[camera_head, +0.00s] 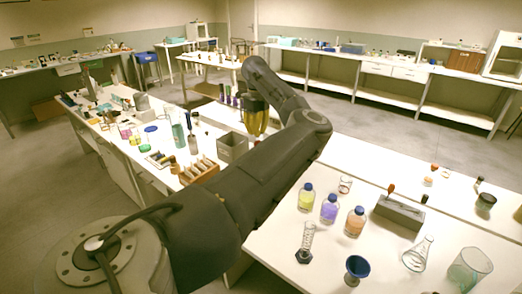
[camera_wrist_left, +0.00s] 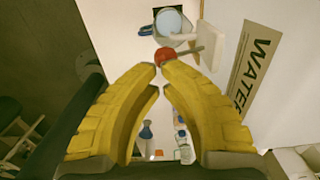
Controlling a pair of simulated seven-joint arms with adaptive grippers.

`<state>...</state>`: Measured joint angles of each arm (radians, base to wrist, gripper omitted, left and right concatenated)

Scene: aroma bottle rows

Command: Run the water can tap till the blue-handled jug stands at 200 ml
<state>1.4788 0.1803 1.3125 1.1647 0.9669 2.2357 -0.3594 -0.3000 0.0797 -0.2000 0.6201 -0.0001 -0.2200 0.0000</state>
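In the left wrist view a large white surface lettered WATER (camera_wrist_left: 256,72) fills the right side; I take it for the water can. A red tap knob (camera_wrist_left: 165,56) with a pale lever sits just beyond the yellow fingertips of my left gripper (camera_wrist_left: 160,76). The tips are drawn together with only a narrow gap; whether they touch the knob is unclear. A round pale-blue shape (camera_wrist_left: 169,20) lies past the knob, perhaps the jug's inside; no scale can be read. In the head view my left gripper (camera_head: 255,118) points down over the bench. My right gripper is not in view.
A grey box (camera_head: 232,148) and a wooden rack (camera_head: 199,170) stand left of my gripper. Yellow, purple and orange bottles with blue caps (camera_head: 329,208) and several glass vessels stand on the near right bench. Small bottles (camera_wrist_left: 183,143) show below the fingers.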

